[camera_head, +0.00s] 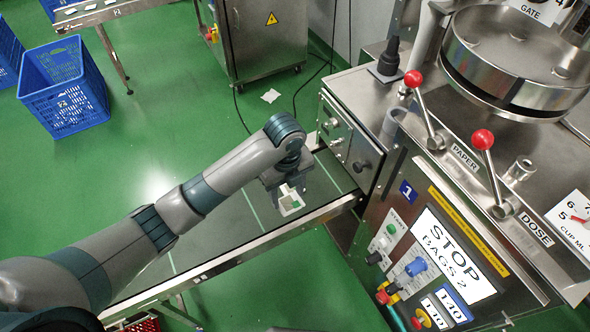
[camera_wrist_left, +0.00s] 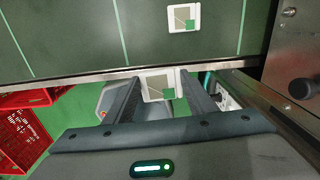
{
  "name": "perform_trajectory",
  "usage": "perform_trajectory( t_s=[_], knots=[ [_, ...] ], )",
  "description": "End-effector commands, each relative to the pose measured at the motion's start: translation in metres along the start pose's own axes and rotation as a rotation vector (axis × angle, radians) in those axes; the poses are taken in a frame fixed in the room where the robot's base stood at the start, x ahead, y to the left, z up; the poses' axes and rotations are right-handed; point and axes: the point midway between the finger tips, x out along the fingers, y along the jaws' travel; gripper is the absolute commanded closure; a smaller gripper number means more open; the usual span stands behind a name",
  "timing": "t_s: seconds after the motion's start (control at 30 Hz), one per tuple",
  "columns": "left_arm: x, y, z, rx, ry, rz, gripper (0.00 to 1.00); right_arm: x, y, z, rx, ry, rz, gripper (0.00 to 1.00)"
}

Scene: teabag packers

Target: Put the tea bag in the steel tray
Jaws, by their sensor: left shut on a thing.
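My left gripper (camera_head: 287,188) reaches over the dark green conveyor belt beside the packing machine. In the left wrist view it (camera_wrist_left: 158,90) is shut on a white tea bag (camera_wrist_left: 153,86) with a green tag, seen between the two fingers. Another white tea bag (camera_wrist_left: 183,18) with a green tag lies on the belt (camera_wrist_left: 80,30), apart from the fingers. In the head view a tea bag (camera_head: 291,207) shows just below the gripper; I cannot tell which of the two it is. I cannot make out a steel tray. My right gripper is not in view.
The packing machine (camera_head: 440,225) with red-knobbed levers stands close on the right. The belt's metal edge rail (camera_head: 240,252) runs below the gripper. Blue crates (camera_head: 75,110) stand at the upper left. Red crates (camera_wrist_left: 15,140) show low beside the belt. A white scrap (camera_head: 270,95) lies on the green floor.

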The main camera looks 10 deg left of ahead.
Motion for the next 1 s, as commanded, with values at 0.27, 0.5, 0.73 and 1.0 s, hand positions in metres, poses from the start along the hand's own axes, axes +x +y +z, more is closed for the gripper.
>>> perform_trajectory(
  t_s=[0.27, 0.5, 0.73, 1.0],
  knots=[
    [-0.027, 0.005, 0.014, -0.247, -0.006, -0.001, 0.7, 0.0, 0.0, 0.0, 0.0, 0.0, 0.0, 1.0],
    [-0.063, 0.017, 0.025, -0.598, -0.006, -0.003, 0.7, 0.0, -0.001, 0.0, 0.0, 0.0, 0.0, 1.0],
    [-0.096, 0.034, 0.032, -0.948, -0.005, -0.003, 0.7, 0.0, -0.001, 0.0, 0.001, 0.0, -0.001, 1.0],
    [-0.132, 0.059, 0.035, -1.362, -0.004, -0.005, 0.7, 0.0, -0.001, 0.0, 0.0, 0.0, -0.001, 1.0]
  ],
)
